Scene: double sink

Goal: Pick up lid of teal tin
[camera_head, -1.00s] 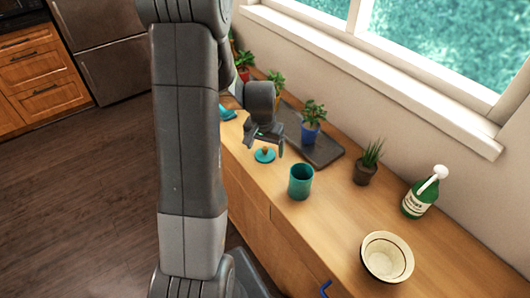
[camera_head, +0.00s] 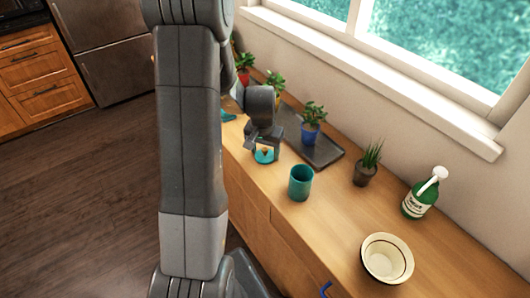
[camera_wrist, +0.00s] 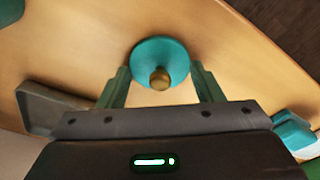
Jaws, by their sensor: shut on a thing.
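The teal tin (camera_head: 301,183) stands upright and open-topped on the wooden counter, in the middle of the head view. Its round teal lid (camera_head: 265,156) with a small wooden knob is apart from it, to its left. My gripper (camera_head: 264,146) is over the lid, pointing down. In the wrist view the lid (camera_wrist: 160,52) and knob sit between the two fingers of my gripper (camera_wrist: 160,72), which is shut on the lid. I cannot tell whether the lid is clear of the counter.
A dark tray (camera_head: 325,152) and a plant in a blue pot (camera_head: 311,130) stand behind. To the right are a plant in a brown pot (camera_head: 365,174), a green bottle (camera_head: 416,205) and a cream bowl (camera_head: 387,258). Bare counter lies between tin and bowl.

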